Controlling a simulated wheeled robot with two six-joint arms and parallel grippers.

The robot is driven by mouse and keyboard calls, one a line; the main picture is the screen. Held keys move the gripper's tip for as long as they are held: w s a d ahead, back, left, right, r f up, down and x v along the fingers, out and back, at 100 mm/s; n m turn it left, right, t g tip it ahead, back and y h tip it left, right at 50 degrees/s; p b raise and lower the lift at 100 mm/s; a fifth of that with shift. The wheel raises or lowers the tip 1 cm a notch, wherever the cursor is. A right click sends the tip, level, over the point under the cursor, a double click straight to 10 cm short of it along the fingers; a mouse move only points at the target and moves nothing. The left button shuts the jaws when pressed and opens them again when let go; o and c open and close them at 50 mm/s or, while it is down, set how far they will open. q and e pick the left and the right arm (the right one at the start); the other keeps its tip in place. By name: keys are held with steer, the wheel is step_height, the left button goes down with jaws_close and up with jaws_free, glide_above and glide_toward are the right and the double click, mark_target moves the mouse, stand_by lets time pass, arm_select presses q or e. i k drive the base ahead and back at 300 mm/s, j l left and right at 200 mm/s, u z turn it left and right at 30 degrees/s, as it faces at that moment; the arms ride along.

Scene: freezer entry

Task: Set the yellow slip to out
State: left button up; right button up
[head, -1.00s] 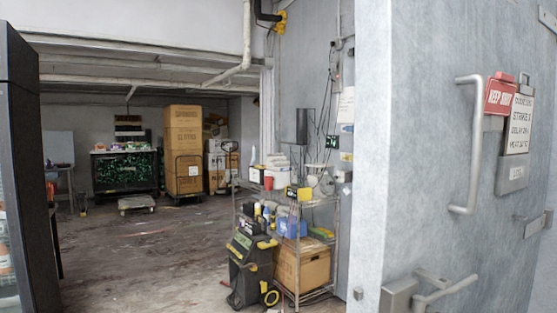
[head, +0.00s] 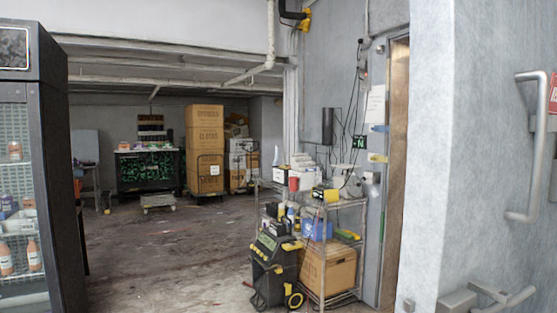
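No slip can be made out for certain. A small yellowish tag (head: 377,158) is on the grey wall beside the door frame, below a white paper sheet (head: 376,104) and a small blue piece (head: 379,128). It is too small to read, and I cannot tell whether it is the yellow slip or how it is set. Neither of my grippers is in view.
A wire shelf cart (head: 322,206) with boxes and bottles stands before the wall, a black and yellow machine (head: 270,270) beside it. The grey door (head: 470,150) with a handle (head: 533,150) fills the right. A glass-fronted cabinet (head: 47,70) is at left. The middle floor is open.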

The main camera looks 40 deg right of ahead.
mark_target(377, 158)
steer(key=i+l+u, duration=0.2)
steer(key=u, duration=1.6)
steer(key=i+l+u, duration=0.1)
steer(key=l+u, duration=0.15)
steer(key=l, duration=0.2)
steer(key=l+u, duration=0.25)
steer(key=l, duration=0.15)
steer(key=l+z, duration=0.3)
steer(key=l, duration=0.35)
steer(key=l+z, duration=0.25)
steer(key=l, duration=0.35)
steer(key=l+z, duration=0.3)
steer(key=l, duration=0.35)
steer(key=i+l+z, duration=0.25)
steer(key=l, duration=0.35)
steer(key=l+z, duration=0.95)
steer(key=i+l+z, duration=0.15)
steer(key=l+z, duration=0.4)
steer(key=z, duration=0.35)
steer(key=l+z, duration=0.1)
steer(key=z, duration=0.3)
steer(key=i+l+z, duration=0.1)
steer(key=z, duration=0.8)
steer(key=i+l+z, duration=0.1)
steer(key=z, duration=0.3)
steer(key=i+l+u, duration=0.15)
steer(key=i+l, duration=0.55)
steer(key=i, duration=0.15)
